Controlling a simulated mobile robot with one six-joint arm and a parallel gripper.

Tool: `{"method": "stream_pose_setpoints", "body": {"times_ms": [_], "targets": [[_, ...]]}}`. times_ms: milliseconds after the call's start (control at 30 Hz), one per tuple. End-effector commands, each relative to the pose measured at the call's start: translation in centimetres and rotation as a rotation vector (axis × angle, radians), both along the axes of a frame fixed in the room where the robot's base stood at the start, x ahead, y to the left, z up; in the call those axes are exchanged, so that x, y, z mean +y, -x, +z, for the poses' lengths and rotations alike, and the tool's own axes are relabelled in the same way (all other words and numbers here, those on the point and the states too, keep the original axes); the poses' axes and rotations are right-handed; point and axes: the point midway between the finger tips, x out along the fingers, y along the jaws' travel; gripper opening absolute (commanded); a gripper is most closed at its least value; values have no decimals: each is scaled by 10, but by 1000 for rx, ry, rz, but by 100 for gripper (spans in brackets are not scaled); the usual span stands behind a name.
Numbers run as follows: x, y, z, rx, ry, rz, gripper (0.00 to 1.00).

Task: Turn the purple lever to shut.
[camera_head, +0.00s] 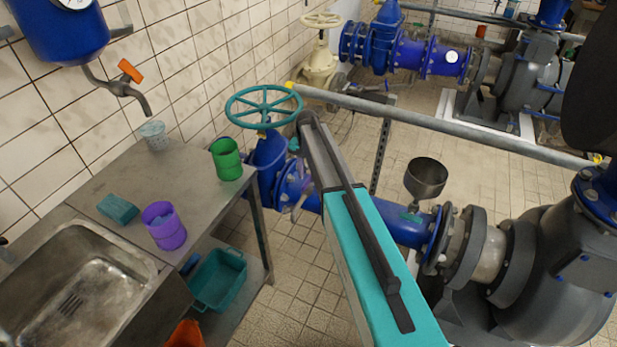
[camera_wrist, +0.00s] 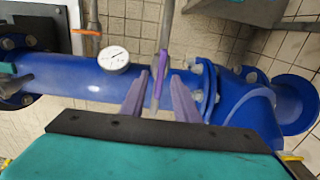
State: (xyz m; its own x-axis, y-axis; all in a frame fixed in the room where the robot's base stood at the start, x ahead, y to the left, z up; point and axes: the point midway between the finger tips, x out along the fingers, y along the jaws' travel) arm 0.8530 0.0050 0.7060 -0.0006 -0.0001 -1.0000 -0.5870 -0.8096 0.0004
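In the wrist view the purple lever (camera_wrist: 159,82) runs up the picture in front of a blue pipe (camera_wrist: 70,80), its upper part a grey rod. My gripper (camera_wrist: 160,75) is open there. One finger is on each side of the lever, with a narrow gap showing on both sides. I cannot tell how near the lever is in depth. In the head view my arm covers most of the area beside the blue valve body (camera_head: 268,160). A small pale purple piece (camera_head: 298,206) shows at the arm's left edge; I cannot tell whether it is lever or finger.
A pressure gauge (camera_wrist: 113,58) and an orange handle (camera_wrist: 86,32) are close by on the left in the wrist view. A teal handwheel (camera_head: 264,106), a grey rail (camera_head: 430,122), a funnel (camera_head: 426,178) and a sink bench (camera_head: 100,170) surround the arm.

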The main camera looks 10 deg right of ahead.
Motion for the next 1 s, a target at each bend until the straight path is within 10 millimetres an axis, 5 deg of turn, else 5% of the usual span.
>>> {"method": "stream_pose_setpoints", "body": {"times_ms": [300,633,800,1000], "targets": [[0,0,-23,0,0,0,28],[0,0,-25,-1,0,0,28],[0,0,-25,-1,1,0,1],[-4,0,-25,0,1,-2,0]]}}
